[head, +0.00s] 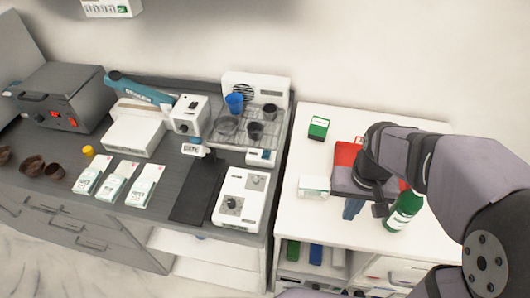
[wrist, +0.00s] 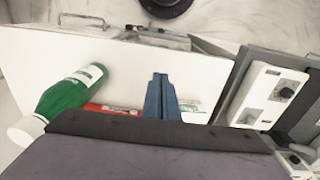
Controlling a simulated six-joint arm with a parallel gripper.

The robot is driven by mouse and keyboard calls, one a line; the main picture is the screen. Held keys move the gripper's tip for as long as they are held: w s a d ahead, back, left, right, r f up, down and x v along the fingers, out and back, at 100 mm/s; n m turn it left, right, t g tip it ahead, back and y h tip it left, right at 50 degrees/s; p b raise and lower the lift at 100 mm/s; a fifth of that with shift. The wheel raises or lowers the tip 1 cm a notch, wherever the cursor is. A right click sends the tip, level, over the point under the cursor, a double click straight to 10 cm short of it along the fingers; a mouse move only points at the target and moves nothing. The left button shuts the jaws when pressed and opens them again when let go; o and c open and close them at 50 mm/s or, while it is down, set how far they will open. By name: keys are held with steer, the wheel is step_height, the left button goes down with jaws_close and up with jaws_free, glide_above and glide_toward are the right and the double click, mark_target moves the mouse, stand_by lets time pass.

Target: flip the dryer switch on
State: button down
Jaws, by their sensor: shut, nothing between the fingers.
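A white unit with a round fan grille (head: 257,88) stands at the back of the grey counter, with a rack of dark and blue cups in front; it looks like the dryer. A small white switch box (head: 262,157) sits at the rack's front right corner. I cannot tell the switch's position. My gripper (head: 352,209) is over the white table to the right, well apart from the dryer. Its blue fingers are shut and empty, also seen in the wrist view (wrist: 160,90).
A white box with knobs (head: 240,198) stands on the counter's right front; the wrist view shows it too (wrist: 268,95). A green bottle (head: 404,211), a red item (head: 346,153), a green box (head: 318,128) and a white box (head: 314,187) are near my gripper on the white table.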

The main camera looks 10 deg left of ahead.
steer(key=w+a+r+t+b, duration=0.1)
steer(key=w+a+r+b, duration=0.3)
steer(key=w+a, duration=0.8)
steer(key=w+a+r+b, duration=0.1)
steer(key=w+a+r, duration=0.1)
steer(key=a, duration=0.4)
steer(key=w+a+r+t+b, duration=0.1)
steer(key=w+a+r+b, duration=0.1)
steer(key=a, duration=0.4)
steer(key=shift+w+a+r, duration=0.2)
steer(key=shift+w+r, duration=0.1)
steer(key=shift+w, duration=0.2)
glide_above(266, 156)
steer(key=f, duration=0.8)
steer(key=f+p, duration=0.1)
steer(key=f, duration=0.3)
steer(key=shift+s, duration=0.35)
steer(key=shift+s+f, duration=0.1)
steer(key=shift+f, duration=0.8)
